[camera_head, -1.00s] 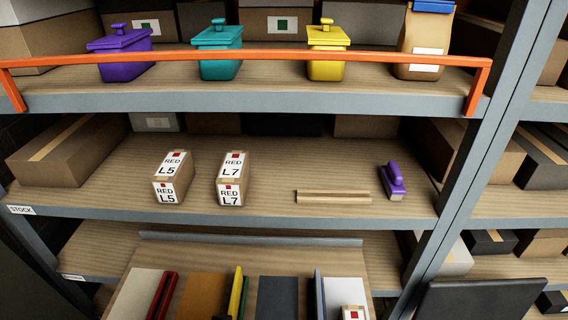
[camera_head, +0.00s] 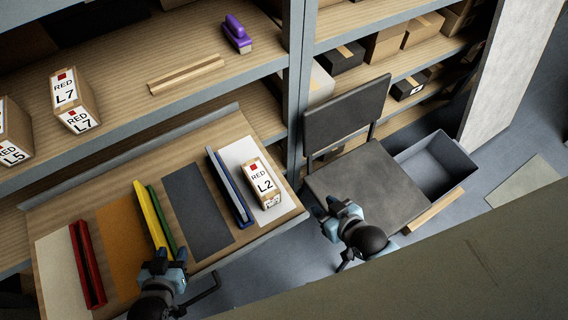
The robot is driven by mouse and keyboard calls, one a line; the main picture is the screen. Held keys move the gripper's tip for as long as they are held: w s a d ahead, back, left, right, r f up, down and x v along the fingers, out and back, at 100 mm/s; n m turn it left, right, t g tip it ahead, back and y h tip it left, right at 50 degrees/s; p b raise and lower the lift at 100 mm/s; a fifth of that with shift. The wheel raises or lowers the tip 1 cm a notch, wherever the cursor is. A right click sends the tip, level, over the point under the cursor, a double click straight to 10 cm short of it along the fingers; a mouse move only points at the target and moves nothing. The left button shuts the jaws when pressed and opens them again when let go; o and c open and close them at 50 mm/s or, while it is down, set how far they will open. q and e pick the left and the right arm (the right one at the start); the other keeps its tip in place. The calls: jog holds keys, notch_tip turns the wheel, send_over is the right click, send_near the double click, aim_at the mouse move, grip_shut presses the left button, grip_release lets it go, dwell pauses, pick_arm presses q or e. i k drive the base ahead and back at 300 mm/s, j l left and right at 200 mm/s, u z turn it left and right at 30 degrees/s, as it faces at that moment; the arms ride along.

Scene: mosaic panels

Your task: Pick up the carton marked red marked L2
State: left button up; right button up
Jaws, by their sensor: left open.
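The carton marked RED L2 (camera_head: 263,183) stands on a white panel at the right end of the sloped wooden board. It is a small brown box with a white label and a red square. My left gripper (camera_head: 166,262) is open at the board's front edge, left of the carton and apart from it. My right gripper (camera_head: 338,212) is in front of the grey chair, to the right of the carton and touching nothing that I can see. Whether its jaws are open is unclear.
Cartons marked RED L7 (camera_head: 74,100) and L5 (camera_head: 12,135) stand on the shelf above. Red (camera_head: 87,265), yellow (camera_head: 150,215) and blue (camera_head: 230,187) strips lie on the board, the blue one just left of the L2 carton. A grey chair (camera_head: 365,180) and bin (camera_head: 437,165) stand right.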

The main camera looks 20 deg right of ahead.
aim_at(267, 193)
jog(key=z, duration=0.25)
jog(key=k, duration=0.3)
jog(key=k+z, duration=0.2)
jog(key=z, duration=0.25)
jog(key=k+l+z, duration=0.1)
jog(key=z, duration=0.35)
jog(key=k+j+z, duration=0.15)
jog(key=j+z, duration=0.2)
jog(key=k+j+z, duration=0.15)
jog(key=j+z, duration=0.2)
jog(key=k+j, duration=0.1)
